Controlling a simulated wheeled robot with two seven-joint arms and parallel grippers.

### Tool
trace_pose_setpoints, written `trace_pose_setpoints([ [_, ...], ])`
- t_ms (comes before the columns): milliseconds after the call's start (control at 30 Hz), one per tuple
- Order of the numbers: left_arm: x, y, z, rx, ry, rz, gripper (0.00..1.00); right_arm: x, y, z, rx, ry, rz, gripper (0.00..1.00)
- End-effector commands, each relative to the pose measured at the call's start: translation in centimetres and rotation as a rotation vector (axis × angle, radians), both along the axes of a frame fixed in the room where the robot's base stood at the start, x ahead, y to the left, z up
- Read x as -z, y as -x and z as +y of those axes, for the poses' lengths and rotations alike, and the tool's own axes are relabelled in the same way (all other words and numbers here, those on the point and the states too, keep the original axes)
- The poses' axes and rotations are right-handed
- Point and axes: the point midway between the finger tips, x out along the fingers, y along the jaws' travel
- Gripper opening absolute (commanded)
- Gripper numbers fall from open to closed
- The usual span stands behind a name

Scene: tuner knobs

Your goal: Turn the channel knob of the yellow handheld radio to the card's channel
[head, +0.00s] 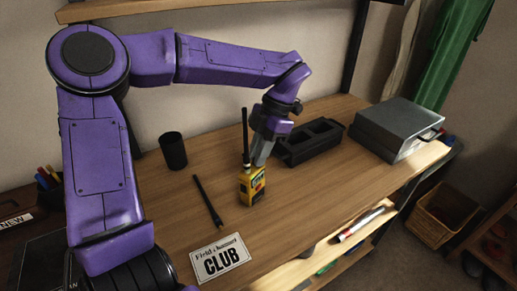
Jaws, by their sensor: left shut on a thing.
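The yellow handheld radio (252,187) stands upright on the wooden desk, with its black antenna (245,135) pointing up. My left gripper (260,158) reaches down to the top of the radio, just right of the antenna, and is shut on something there. The channel knob is hidden by the fingers, so its setting cannot be read. My right gripper is out of view.
A black pen-like stick (208,201) lies left of the radio. A black cup (173,151) stands behind it. A black slotted holder (311,143) and a grey case (397,129) stand to the right. The desk (300,200) is clear right of the radio.

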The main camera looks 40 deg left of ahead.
Motion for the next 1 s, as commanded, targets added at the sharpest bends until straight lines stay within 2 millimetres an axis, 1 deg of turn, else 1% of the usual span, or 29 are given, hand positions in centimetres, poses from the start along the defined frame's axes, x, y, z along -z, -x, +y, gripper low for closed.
trace_pose_setpoints([
  [167,0.0,0.0,0.0,0.0,0.0,0.0,0.0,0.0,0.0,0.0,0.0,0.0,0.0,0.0],
  [200,0.0,0.0,0.0,0.0,0.0,0.0,0.2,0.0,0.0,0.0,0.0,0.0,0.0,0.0],
  [267,0.0,0.0,0.0,0.0,0.0,0.0,0.39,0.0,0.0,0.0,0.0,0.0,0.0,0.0],
  [300,0.0,0.0,0.0,0.0,0.0,0.0,0.43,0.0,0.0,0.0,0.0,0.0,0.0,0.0],
  [533,0.0,0.0,0.0,0.0,0.0,0.0,0.43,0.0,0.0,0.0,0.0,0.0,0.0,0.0],
  [633,-0.7,-0.3,0.0,-0.001,-0.002,-0.003,0.43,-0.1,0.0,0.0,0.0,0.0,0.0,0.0],
  [733,-2.4,-1.0,-0.2,-0.001,-0.003,-0.003,0.43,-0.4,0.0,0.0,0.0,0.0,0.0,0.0],
  [900,-6.4,-2.6,-0.6,-0.002,-0.005,-0.003,0.43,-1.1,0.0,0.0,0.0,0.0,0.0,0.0],
  [1000,-8.2,-3.3,-0.8,-0.002,-0.003,-0.002,0.43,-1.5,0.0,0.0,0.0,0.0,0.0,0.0],
])
